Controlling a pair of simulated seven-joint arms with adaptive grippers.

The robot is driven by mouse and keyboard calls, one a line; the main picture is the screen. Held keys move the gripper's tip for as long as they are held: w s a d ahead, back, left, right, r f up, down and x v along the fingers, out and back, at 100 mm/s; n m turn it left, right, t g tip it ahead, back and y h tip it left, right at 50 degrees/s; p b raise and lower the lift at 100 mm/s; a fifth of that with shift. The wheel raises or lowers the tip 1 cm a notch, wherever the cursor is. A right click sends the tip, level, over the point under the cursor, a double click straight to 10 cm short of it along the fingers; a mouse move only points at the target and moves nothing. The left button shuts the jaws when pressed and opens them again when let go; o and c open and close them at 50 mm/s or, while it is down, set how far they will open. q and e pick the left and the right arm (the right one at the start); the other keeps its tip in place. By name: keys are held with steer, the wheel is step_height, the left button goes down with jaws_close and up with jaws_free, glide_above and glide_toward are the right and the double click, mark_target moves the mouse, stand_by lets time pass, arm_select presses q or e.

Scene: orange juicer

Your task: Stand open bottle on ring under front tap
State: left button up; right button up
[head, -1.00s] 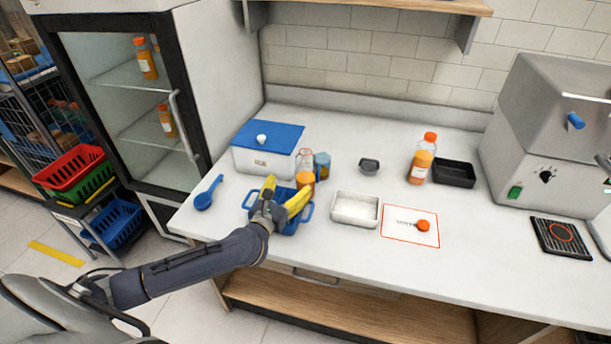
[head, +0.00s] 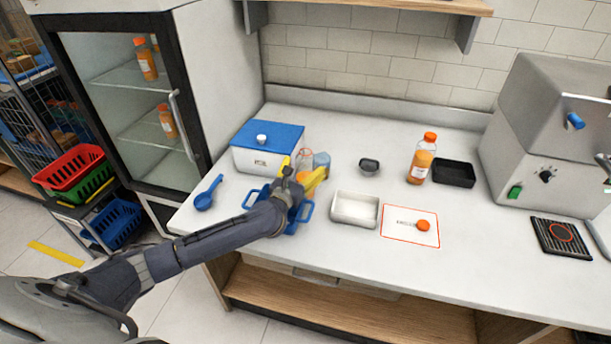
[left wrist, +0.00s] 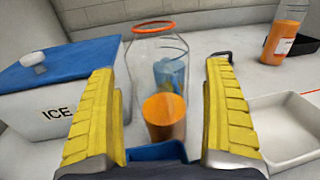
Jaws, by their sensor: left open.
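The open bottle (head: 305,156) is clear with an orange rim, and stands upright beside the ice box. In the left wrist view the open bottle (left wrist: 150,55) is straight ahead, between and beyond the fingers. My left gripper (head: 301,173) is open, with yellow fingers on either side of the view (left wrist: 162,75). It does not touch the bottle. An orange cylinder (left wrist: 163,118) shows low at the bottle; I cannot tell whether it is inside or in front. The orange ring (head: 561,232) lies on a black grate at the right, by the juicer (head: 545,130). My right gripper is not in view.
A blue cup (head: 322,161) stands close behind the bottle. The ice box (head: 262,158) is left of it. A white tray (head: 354,222), a capped juice bottle (head: 420,165) and a black tray (head: 454,182) stand to the right.

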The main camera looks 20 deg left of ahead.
arm_select(q)
steer(key=shift+w, duration=0.35)
steer(key=shift+c, duration=0.3)
steer(key=c, duration=1.5)
